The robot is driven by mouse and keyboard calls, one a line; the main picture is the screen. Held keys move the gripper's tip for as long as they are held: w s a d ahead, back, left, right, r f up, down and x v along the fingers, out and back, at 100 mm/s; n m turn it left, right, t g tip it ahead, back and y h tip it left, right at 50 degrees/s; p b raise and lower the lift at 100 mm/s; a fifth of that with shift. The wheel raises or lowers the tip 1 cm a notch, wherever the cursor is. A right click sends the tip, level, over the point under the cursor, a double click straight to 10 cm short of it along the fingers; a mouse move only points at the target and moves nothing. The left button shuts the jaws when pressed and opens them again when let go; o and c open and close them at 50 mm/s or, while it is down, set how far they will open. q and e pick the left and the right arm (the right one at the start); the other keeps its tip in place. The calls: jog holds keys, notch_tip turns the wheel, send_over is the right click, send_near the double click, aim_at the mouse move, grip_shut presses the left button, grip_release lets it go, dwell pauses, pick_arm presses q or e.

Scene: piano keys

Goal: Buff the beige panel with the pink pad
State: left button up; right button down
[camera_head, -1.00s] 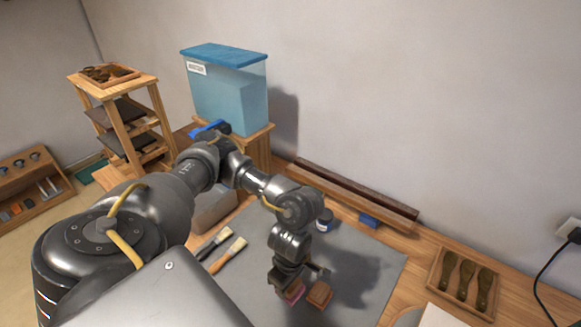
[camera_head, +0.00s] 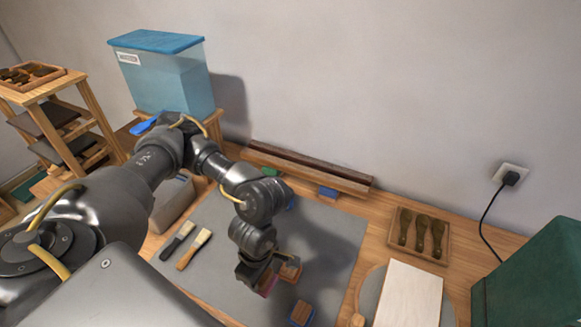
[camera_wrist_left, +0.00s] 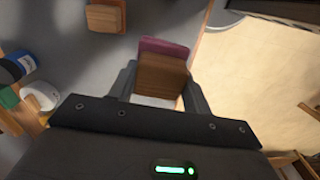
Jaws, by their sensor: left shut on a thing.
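The pink pad (camera_head: 267,286) has a wooden block as its back. My left gripper (camera_head: 262,277) is shut on it above the grey mat (camera_head: 225,285). In the left wrist view, the wooden back (camera_wrist_left: 160,76) sits between the fingers, with the pink edge (camera_wrist_left: 165,46) showing beyond it. The beige panel (camera_head: 408,297) is a pale flat board at the lower right of the head view, well to the right of the gripper and apart from the pad. My right gripper is not in view.
A wooden block with a blue edge (camera_head: 302,313) lies near the held pad, and another wooden block (camera_head: 290,271) shows beside the gripper. Two brushes (camera_head: 187,247) lie to the left. A tray of dark-handled tools (camera_head: 420,235) stands behind the panel; a green box (camera_head: 535,275) stands to its right.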

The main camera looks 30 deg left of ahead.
pick_arm(q)
jog(key=w+d+r+m+b, duration=0.1)
jog(key=w+m+b, duration=0.3)
jog(key=m, duration=0.5)
jog(key=w+d+r+m+b, duration=0.2)
jog(key=w+r+m+b, duration=0.2)
jog(key=m, duration=0.5)
jog(key=b, duration=0.2)
jog(key=shift+r+m+b, duration=0.3)
jog(key=shift+r+b, duration=0.05)
jog(key=shift+b, duration=0.05)
